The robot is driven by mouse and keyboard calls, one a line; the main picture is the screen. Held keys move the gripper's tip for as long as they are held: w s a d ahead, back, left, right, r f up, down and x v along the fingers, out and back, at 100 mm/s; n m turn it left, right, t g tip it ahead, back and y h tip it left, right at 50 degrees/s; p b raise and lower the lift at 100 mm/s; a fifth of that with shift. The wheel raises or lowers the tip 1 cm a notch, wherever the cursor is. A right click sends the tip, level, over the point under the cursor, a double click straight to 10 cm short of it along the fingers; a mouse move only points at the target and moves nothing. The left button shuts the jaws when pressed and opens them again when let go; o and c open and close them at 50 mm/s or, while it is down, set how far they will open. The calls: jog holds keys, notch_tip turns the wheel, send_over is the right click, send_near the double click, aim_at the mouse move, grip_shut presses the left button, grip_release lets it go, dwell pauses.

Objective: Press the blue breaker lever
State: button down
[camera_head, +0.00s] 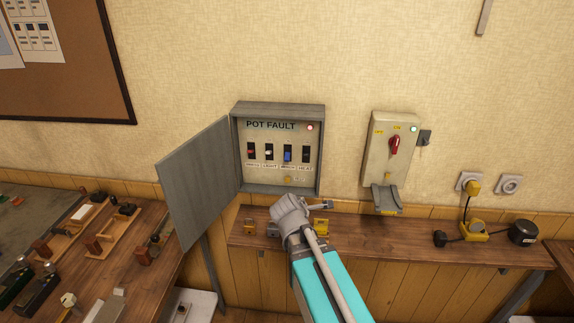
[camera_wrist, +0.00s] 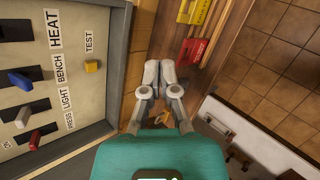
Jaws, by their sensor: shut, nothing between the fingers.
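The blue breaker lever (camera_head: 287,156) is in the open grey breaker box on the wall, third in a row of levers labelled press, light, bench and heat. It sits lower in its slot than the red and white levers. In the wrist view the blue lever (camera_wrist: 20,80) is at the left edge, beside the BENCH label. My gripper (camera_head: 326,206) is below the box's lower right corner, pointing right, apart from the lever. In the wrist view my gripper (camera_wrist: 160,66) has its fingers together and empty.
The box door (camera_head: 202,185) hangs open to the left. A yellow test button (camera_wrist: 92,66) sits below the levers, and a red lamp (camera_head: 310,128) glows on the panel. A switch box with a red handle (camera_head: 394,146) is to the right. A wooden shelf (camera_head: 375,232) runs below.

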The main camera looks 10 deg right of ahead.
aim_at(288, 153)
jog(key=w+a+r+n+t, duration=0.3)
jog(key=r+n, duration=0.1)
jog(key=n, duration=0.3)
jog(key=w+a+r+n+t+y+p, duration=0.1)
jog(key=w+a+r+n+t, duration=0.2)
jog(key=r+n, duration=0.2)
jog(key=n, duration=0.3)
jog(key=shift+w+a+n, duration=0.15)
jog(key=shift+w+n, duration=0.05)
jog(key=shift+n, duration=0.1)
jog(key=b+x, duration=0.2)
jog(key=x, duration=0.8)
jog(key=shift+r, duration=0.25)
